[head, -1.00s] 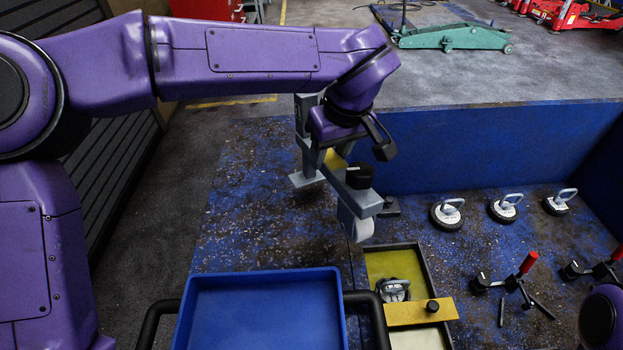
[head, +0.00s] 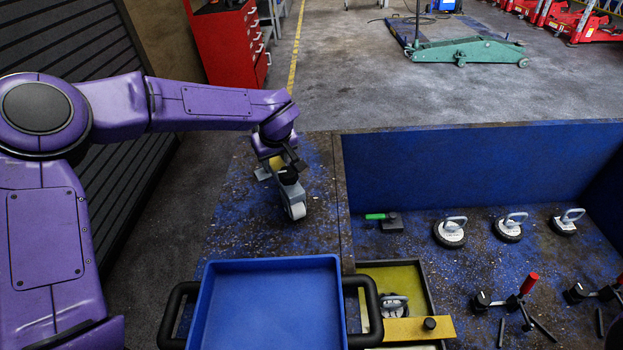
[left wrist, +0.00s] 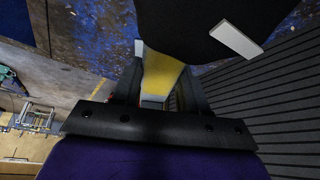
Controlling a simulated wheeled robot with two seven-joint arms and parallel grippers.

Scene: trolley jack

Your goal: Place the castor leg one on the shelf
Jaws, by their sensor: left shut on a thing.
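My left gripper (head: 280,150) is shut on castor leg one (head: 295,209), a grey bracket with a pale wheel, a black knob and a yellow part. In the head view it is over the worn blue shelf surface (head: 245,225), left of the tall blue panel. The wheel hangs low; I cannot tell whether it touches the surface. In the left wrist view, the yellow part of the leg (left wrist: 160,75) is between the fingers (left wrist: 160,92), and a large dark shape hides much of the surface. My right gripper is not in view.
A blue tray (head: 268,263) with black handles is in front. Right of it are a yellow-floored tray (head: 435,300), suction lifters (head: 450,233), red-handled tools (head: 528,284) and a green-handled piece (head: 385,219). The blue panel (head: 480,165) stands behind them.

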